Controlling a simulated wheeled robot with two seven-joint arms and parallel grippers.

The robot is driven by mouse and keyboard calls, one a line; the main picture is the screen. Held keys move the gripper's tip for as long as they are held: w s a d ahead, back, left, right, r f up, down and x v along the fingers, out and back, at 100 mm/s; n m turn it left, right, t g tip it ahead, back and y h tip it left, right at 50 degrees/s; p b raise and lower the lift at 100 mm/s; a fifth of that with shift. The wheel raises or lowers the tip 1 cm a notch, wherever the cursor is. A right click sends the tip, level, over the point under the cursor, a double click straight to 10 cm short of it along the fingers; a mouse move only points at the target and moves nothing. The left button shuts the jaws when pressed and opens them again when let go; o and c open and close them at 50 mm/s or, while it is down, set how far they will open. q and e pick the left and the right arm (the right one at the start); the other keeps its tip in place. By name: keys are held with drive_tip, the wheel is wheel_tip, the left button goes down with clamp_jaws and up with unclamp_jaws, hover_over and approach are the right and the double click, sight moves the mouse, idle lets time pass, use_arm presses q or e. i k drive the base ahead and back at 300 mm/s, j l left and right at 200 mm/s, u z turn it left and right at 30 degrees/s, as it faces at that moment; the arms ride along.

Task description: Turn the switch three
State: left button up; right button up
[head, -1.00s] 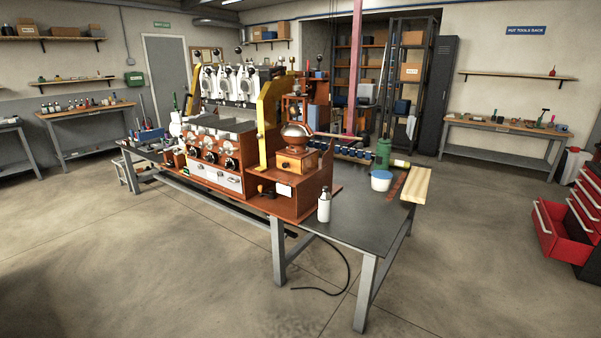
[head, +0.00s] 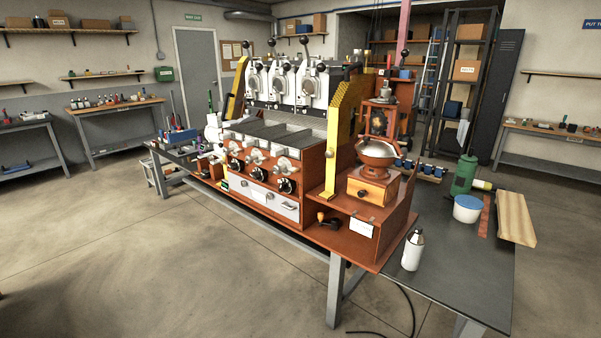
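The sample roaster (head: 309,160) stands on a long grey workbench, with a red-brown body, yellow side frames and three white-and-chrome drum units on top. Its front carries a row of dark round knobs: a left one (head: 235,165), a middle one (head: 259,174) and a right one (head: 286,186). Metal handles (head: 281,165) sit just above them. No number is readable on the knobs, so I cannot tell which is switch three. Neither of my grippers is in view.
On the bench's right part are a white bottle (head: 413,250), a white tub with a blue lid (head: 467,208), a green canister (head: 464,175) and a wooden board (head: 515,218). A black cable (head: 408,305) hangs to the floor. The floor (head: 120,265) at front left is clear.

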sight(283, 186)
drive_tip(key=j, duration=0.45)
drive_tip(key=i+j+u, duration=0.1)
drive_tip(key=j, duration=0.35)
drive_tip(key=i+j+u, duration=0.1)
drive_tip(key=j, duration=0.3)
